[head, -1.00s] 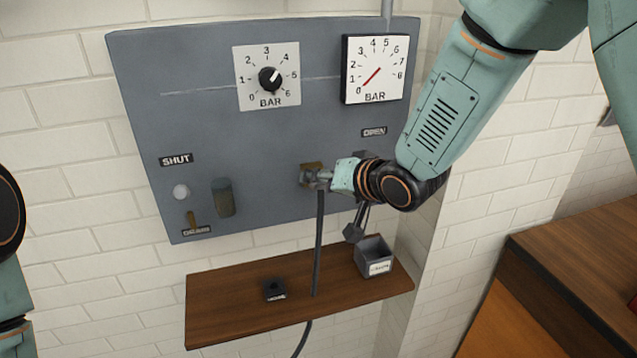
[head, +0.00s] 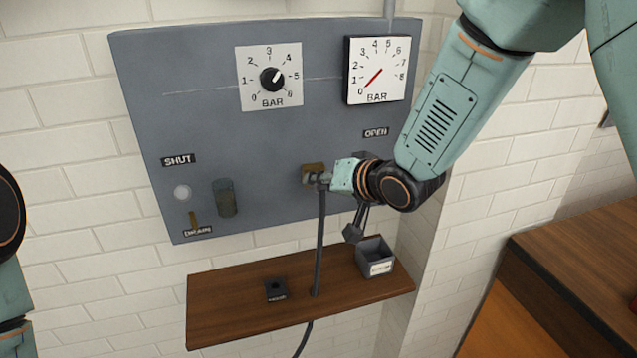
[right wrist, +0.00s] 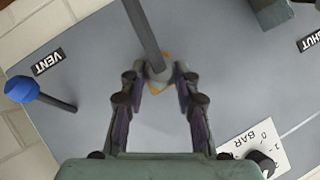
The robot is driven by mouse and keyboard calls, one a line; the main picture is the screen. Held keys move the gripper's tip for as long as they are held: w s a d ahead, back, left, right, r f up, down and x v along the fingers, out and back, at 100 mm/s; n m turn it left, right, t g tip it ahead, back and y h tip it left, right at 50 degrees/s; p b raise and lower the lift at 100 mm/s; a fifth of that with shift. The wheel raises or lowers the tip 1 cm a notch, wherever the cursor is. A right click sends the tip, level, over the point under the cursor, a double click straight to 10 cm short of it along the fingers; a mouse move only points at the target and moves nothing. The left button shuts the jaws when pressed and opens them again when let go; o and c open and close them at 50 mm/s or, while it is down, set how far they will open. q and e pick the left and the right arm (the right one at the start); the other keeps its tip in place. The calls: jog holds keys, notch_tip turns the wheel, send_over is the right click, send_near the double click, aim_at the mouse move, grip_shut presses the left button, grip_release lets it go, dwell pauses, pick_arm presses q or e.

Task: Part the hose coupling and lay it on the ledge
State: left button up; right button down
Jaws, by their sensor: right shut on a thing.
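The hose coupling (head: 323,179) is a grey metal end at the brass square fitting (head: 313,170) low on the grey panel. My right gripper (head: 328,179) is shut on it in the head view. In the right wrist view the coupling (right wrist: 160,72) sits between my fingertips, with the brass fitting behind it; I cannot tell whether they touch. A dark hose (head: 320,240) hangs from the coupling past the ledge. The brown wooden ledge (head: 225,305) is below the panel. Only part of my left arm shows at the left edge; its gripper is out of view.
On the ledge stand a small black block (head: 275,290) and a grey open box (head: 376,262) with a label. The ledge's left part is clear.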

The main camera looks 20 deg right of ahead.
jog(key=shift+s+f, duration=0.1)
jog(key=shift+s, duration=0.05)
dwell(0.3)
jog(key=shift+s, duration=0.2)
jog(key=shift+s, duration=0.2)
jog(key=shift+s, duration=0.15)
jog(key=shift+s+p, duration=0.45)
jog(key=shift+s, duration=0.95)
